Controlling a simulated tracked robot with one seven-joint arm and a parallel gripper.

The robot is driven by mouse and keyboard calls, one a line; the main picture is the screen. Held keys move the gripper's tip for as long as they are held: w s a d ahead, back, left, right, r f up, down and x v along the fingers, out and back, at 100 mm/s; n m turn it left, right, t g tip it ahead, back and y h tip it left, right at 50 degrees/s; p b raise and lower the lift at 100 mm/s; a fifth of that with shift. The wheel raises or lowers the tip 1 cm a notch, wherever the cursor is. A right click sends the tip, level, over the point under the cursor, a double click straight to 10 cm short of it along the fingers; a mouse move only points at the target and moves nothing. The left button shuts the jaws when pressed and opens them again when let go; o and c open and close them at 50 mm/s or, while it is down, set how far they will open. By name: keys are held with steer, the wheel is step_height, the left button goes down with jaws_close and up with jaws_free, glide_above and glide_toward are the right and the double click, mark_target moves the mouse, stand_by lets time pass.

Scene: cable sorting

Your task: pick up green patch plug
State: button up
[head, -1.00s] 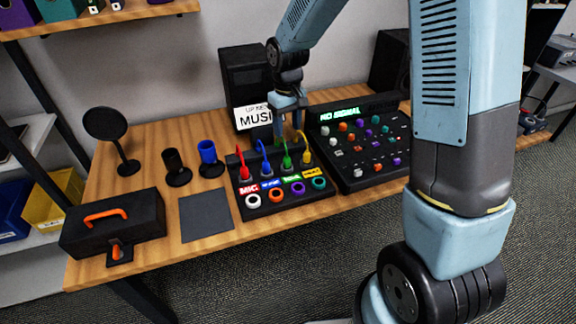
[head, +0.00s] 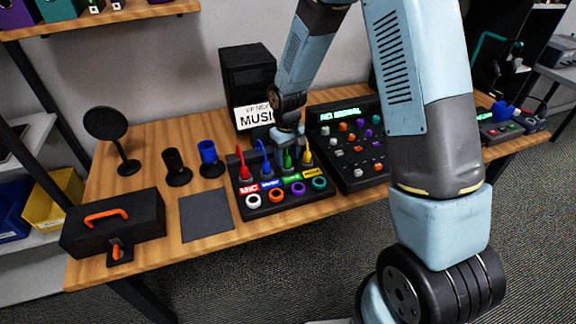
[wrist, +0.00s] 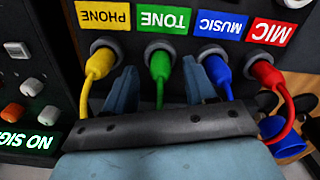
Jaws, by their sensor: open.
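The green patch plug (wrist: 160,64) sits in its socket under the TONE label (wrist: 164,18) in the wrist view. In the head view the green plug (head: 287,160) stands in the patch panel (head: 250,211). My gripper (wrist: 158,82) is open, with one finger on each side of the green plug. I cannot tell whether either finger touches it. The yellow plug (wrist: 102,60) is just left of the fingers in the wrist view. The blue plug (wrist: 215,70) is just right of them, and the red plug (wrist: 264,70) lies farther right.
A mixer (head: 345,180) with a NO SIGNAL display stands right of the panel. A black speaker (head: 247,75) with a MUSIC sign is behind. A dark mat (head: 206,215), a toolbox (head: 113,222) and two cups are to the left. The yellow and blue plugs stand close to my fingers.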

steer(key=shift+f, duration=0.95)
steer(key=shift+c, duration=0.5)
jaws_close()
